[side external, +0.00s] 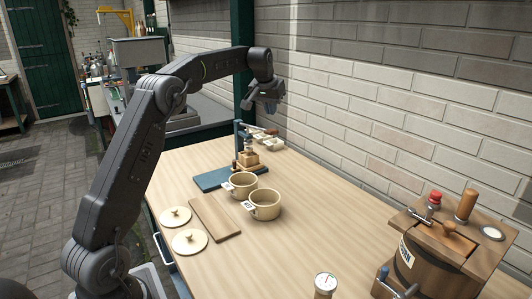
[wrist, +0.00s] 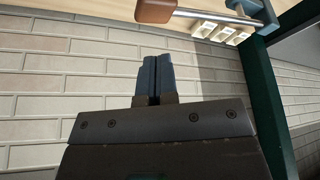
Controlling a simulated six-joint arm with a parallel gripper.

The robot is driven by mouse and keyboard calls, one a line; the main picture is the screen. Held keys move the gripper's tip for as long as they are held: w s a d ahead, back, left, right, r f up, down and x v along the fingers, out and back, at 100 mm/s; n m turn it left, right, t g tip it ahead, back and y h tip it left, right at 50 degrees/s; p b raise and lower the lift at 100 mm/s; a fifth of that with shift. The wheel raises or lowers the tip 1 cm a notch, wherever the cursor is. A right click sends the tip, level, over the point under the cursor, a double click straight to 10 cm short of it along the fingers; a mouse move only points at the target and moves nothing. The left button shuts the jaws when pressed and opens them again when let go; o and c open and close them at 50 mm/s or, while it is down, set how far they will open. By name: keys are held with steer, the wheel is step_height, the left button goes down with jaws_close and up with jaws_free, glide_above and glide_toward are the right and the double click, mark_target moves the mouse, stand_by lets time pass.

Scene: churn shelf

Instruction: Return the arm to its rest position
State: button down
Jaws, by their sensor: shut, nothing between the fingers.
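My gripper (side external: 268,105) hangs in the air above the far end of the wooden table (side external: 300,218), near the brick wall. It is shut and empty. In the wrist view its two blue-grey fingers (wrist: 154,78) lie side by side against the brick wall behind. My arm reaches from the lower left of the side view, up and over to the right. Nothing touches the gripper.
Below the gripper a small press (side external: 246,152) stands by a blue board (side external: 214,178). Two cream pots (side external: 264,205), two lids (side external: 190,242) and a wooden board (side external: 214,217) lie nearer. A wooden churn (side external: 436,250) and a thermometer (side external: 325,285) are at right.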

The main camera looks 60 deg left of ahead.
steer(key=shift+d, duration=0.1)
steer(key=s+d+r+m+t, duration=0.1)
steer(key=s+d+r+m, duration=0.15)
steer(key=s+d, duration=0.6)
steer(key=s+d+r+m, duration=0.1)
steer(key=s+d+r, duration=0.2)
steer(key=s+d, duration=0.55)
steer(key=s+d+f+m+h, duration=0.1)
steer(key=s+d+f, duration=0.4)
steer(key=s, duration=0.3)
steer(key=s+d+f+m+h, duration=0.1)
steer(key=s+d+f, duration=0.3)
steer(key=s+d, duration=0.4)
steer(key=shift+s+f+t, duration=0.3)
steer(key=shift+s+f, duration=0.05)
steer(key=shift+s, duration=0.3)
